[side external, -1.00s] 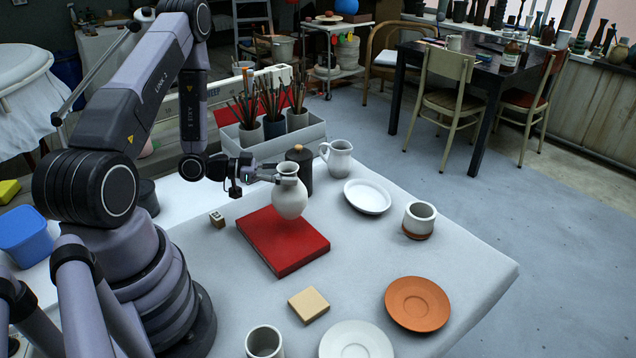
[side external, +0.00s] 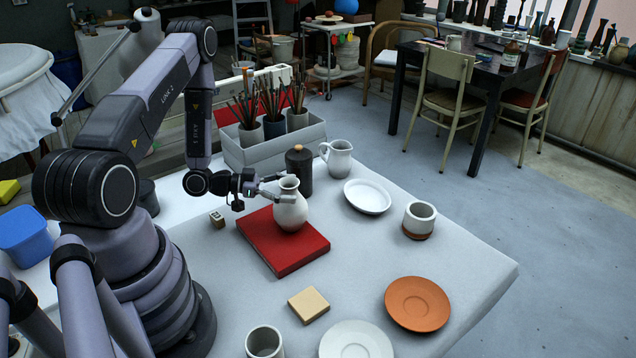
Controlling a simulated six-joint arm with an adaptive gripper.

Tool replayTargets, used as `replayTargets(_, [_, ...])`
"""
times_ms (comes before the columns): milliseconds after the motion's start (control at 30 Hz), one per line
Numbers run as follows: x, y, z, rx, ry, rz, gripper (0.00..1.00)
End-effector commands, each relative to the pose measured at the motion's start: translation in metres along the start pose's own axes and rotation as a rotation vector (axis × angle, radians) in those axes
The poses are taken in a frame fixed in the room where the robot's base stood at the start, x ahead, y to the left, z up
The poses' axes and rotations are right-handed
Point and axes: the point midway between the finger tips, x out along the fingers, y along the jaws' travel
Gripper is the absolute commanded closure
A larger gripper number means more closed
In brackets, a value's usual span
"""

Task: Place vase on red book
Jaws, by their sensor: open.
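The white vase (side external: 291,212) stands upright on the red book (side external: 282,252), towards the book's far right part. The red book lies flat on the white table. My gripper (side external: 284,192) is at the vase's neck, coming from the left, with its fingers open around the neck. The far finger is partly hidden by the vase.
A black lidded jar (side external: 300,168) stands close behind the vase. A white pitcher (side external: 338,158), a white plate (side external: 367,197), a cup (side external: 419,220), an orange plate (side external: 417,304) and a tan block (side external: 308,304) are around the book. A brush box (side external: 275,150) is at the back.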

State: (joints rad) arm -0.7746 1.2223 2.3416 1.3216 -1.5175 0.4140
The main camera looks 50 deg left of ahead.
Motion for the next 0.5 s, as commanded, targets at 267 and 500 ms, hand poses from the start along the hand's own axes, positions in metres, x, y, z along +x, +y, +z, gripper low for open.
replayTargets(267, [-0.006, -0.001, -0.003, 0.000, 0.000, -0.003, 0.30])
replayTargets(500, [-0.045, -0.002, -0.003, -0.002, 0.000, -0.007, 0.30])
